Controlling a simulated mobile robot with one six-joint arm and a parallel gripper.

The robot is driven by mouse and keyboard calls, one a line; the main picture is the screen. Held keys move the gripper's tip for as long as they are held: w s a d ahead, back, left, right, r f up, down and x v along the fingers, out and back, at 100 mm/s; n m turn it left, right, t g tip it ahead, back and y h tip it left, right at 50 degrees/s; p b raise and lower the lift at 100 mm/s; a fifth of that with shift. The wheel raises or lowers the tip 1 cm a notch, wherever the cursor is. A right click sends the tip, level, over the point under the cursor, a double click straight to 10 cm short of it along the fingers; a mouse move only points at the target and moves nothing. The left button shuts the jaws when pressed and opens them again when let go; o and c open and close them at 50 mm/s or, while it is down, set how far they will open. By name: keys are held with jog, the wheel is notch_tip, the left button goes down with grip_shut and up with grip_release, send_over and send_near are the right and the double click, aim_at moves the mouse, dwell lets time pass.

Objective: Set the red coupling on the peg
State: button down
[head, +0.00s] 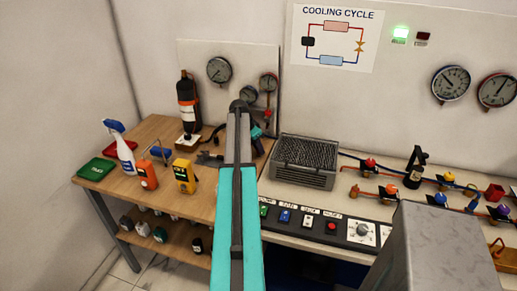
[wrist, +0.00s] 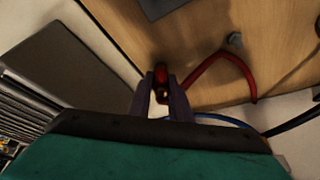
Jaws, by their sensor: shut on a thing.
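The red coupling (wrist: 160,74) shows in the wrist view between the tips of my gripper (wrist: 161,90). The two dark fingers are shut on it, and their tips hide its lower part. A small grey upright stub (wrist: 235,40), which may be the peg, stands on the wooden bench to the right of the coupling and apart from it. In the head view my own arm covers most of the gripper, and I cannot make out the coupling or the peg there for certain.
A red hose (wrist: 213,62) curves over the bench right of the gripper. In the head view, the wooden bench (head: 145,140) holds a spray bottle (head: 120,147), a dark cylinder (head: 188,100) and handheld meters. A grey finned unit (head: 304,160) stands right of my arm.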

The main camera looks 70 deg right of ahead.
jog(key=c, duration=1.2)
grip_release()
jog(key=shift+b+v, duration=1.65)
jog(key=shift+v, duration=5.25)
jog(key=shift+w+a, duration=0.1)
jog(key=shift+a, duration=0.05)
